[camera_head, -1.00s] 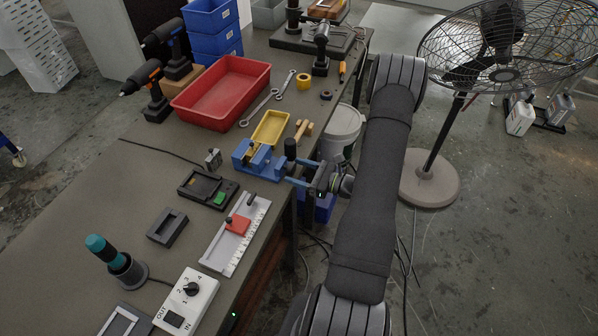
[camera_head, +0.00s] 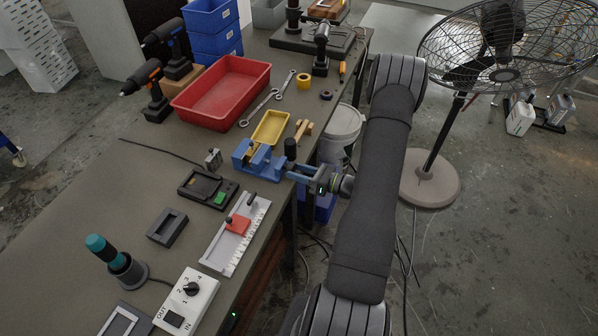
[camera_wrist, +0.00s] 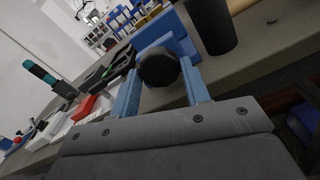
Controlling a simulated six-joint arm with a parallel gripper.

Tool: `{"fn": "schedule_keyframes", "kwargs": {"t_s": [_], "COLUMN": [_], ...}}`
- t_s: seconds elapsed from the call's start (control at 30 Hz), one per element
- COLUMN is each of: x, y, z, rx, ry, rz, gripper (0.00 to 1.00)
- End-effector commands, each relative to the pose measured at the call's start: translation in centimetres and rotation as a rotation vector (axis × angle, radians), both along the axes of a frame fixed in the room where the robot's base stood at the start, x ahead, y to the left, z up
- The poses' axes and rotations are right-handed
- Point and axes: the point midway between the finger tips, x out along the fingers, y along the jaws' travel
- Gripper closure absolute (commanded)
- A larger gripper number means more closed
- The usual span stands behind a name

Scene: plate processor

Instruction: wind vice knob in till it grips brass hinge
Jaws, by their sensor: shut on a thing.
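The blue vice (camera_head: 243,158) stands at the right edge of the bench in the head view; its blue body also shows in the wrist view (camera_wrist: 158,32). Its black knob (camera_wrist: 159,68) faces my wrist camera. My gripper (camera_head: 290,173) reaches in from the right, and its two light blue fingers are shut on the knob, one on each side. The fingers hide the knob in the head view. I cannot clearly make out the brass hinge or the gap between the vice jaws.
A black cylinder (camera_head: 290,149) stands close beside the vice and my fingers; it also shows in the wrist view (camera_wrist: 211,24). A yellow tray (camera_head: 271,127) lies just behind the vice, with a tan piece (camera_head: 303,129) beside it. A red bin (camera_head: 222,92) is farther back.

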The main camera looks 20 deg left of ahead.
Motion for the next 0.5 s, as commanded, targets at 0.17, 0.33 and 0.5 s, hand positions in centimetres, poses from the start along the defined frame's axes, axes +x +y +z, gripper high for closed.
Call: {"fn": "schedule_keyframes", "kwargs": {"t_s": [0.17, 0.33, 0.5], "x": [-0.04, -0.07, -0.07], "y": [-0.02, -0.02, -0.02], "z": [0.01, 0.02, 0.04], "rx": [0.0, 0.0, 0.0], "ry": [0.131, 0.229, 0.294], "rz": [0.0, 0.0, 0.0], "gripper": [0.8, 0.8, 0.8]}}
